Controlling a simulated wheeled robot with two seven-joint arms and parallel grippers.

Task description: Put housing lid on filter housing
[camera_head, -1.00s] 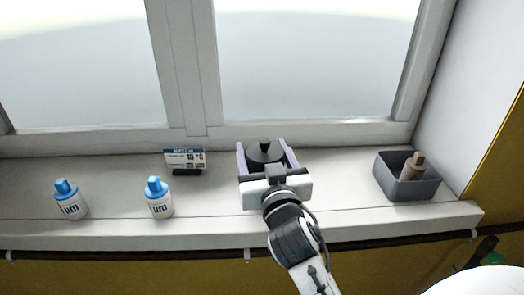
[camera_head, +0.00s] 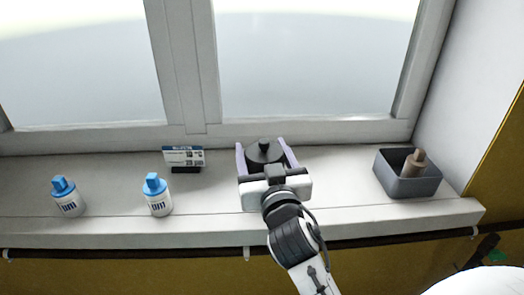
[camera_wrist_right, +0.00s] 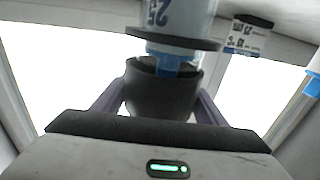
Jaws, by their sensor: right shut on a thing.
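The dark housing lid (camera_head: 265,153) with a small knob on top is between the purple fingers of my right gripper (camera_head: 266,157), above the sill. In the right wrist view, which looks upside down, my right gripper (camera_wrist_right: 165,102) is shut on the cup-shaped lid (camera_wrist_right: 162,95). Past the lid is the filter housing (camera_wrist_right: 180,18), a pale cylinder marked 25 with a dark flange and a blue top. The blue top reaches to the lid's open rim; a gap shows between rim and flange. Contact cannot be told. The head view hides the housing. My left gripper is not in view.
Two blue-capped white bottles (camera_head: 68,197) (camera_head: 158,195) stand on the sill (camera_head: 110,222) at left. A label card (camera_head: 184,155) stands behind them. A grey bin (camera_head: 408,187) with a brown object (camera_head: 413,163) is at right. The window is close behind the lid.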

